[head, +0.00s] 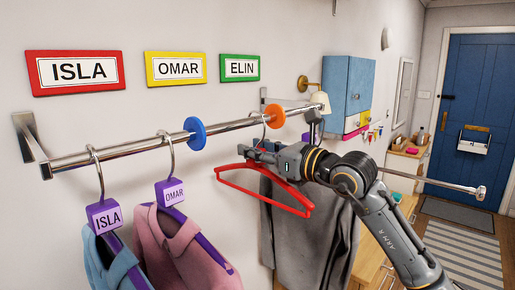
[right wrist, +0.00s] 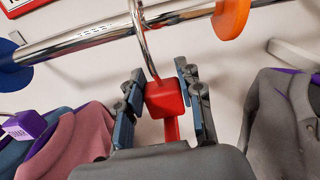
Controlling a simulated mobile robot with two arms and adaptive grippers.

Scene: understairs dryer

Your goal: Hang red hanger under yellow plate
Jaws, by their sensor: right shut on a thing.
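The red hanger (head: 290,205) is bare and is held by my right gripper (head: 262,152) at its red neck block. The block (right wrist: 165,98) sits between the two fingers in the right wrist view. The hanger's metal hook (right wrist: 150,45) rises across the rail (right wrist: 105,40) between the blue and orange discs, near the orange one in the head view. I cannot tell whether the hook rests on the rail. The yellow plate (head: 176,68), reading OMAR, is on the wall above the rail. My left gripper is out of view.
A blue disc (head: 196,133) and an orange disc (head: 275,116) sit on the rail. A blue garment (head: 105,258) and a pink garment (head: 180,250) hang left; a grey garment (head: 320,235) hangs right. The red plate (head: 76,72) and green plate (head: 239,68) flank the yellow one.

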